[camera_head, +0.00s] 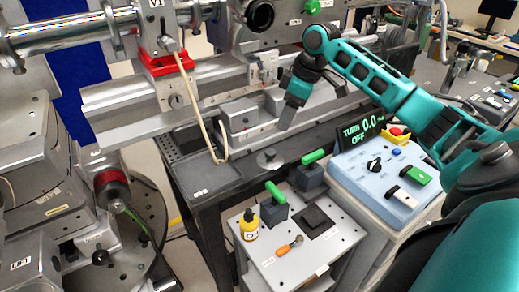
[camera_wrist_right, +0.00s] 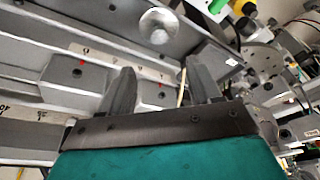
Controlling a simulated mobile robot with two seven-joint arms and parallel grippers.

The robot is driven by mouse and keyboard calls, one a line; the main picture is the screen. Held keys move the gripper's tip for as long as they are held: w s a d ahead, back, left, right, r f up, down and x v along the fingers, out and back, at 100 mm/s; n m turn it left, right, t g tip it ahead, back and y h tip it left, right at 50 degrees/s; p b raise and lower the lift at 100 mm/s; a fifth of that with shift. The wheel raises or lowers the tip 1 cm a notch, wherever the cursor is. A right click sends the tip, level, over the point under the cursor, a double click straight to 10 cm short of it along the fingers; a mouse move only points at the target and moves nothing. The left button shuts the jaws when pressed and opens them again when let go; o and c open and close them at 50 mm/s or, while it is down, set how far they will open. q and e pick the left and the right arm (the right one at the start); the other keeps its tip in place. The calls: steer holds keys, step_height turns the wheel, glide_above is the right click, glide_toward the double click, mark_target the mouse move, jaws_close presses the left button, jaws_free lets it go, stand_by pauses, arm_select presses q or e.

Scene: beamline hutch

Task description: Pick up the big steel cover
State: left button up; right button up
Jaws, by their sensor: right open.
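A round steel piece with a small knob (camera_head: 268,158) lies on the dark bench in the head view. It looks like the steel cover, but I cannot be sure. A shiny round steel piece (camera_wrist_right: 158,25), probably the same one, shows at the top of the wrist view, beyond the fingertips. My right gripper (camera_head: 288,117) hangs above the bench, above and slightly right of that piece in the head view. Its two fingers (camera_wrist_right: 158,70) are apart in the wrist view, with nothing between them. My left gripper is not in view.
A long steel rail (camera_head: 165,100) runs behind the dark bench (camera_head: 205,180). A blue control box (camera_head: 375,168) with a "TURN 0.0 OFF" display (camera_head: 362,128) stands at right. A grey cart (camera_head: 275,265) in front bears green-handled blocks and a yellow bottle (camera_head: 249,226). A cable (camera_head: 205,125) hangs at left.

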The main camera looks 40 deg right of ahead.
glide_above(271, 151)
steer(key=s, duration=0.2)
steer(key=f, duration=0.4)
steer(key=d+f, duration=0.1)
steer(key=f, duration=0.1)
steer(key=shift+f+b, duration=0.15)
steer(key=shift+b, duration=0.25)
steer(key=shift+b+x, duration=0.3)
steer(key=shift+x, duration=2.8)
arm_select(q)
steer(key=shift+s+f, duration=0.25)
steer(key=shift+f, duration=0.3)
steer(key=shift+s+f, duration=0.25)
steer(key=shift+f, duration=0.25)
arm_select(e)
steer(key=shift+d, duration=0.1)
steer(key=shift+c, duration=0.3)
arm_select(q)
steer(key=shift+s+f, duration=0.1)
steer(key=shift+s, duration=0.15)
arm_select(e)
jaws_close()
arm_select(q)
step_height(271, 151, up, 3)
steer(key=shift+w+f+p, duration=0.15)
steer(key=shift+p, duration=1.1)
arm_select(e)
step_height(271, 151, up, 20)
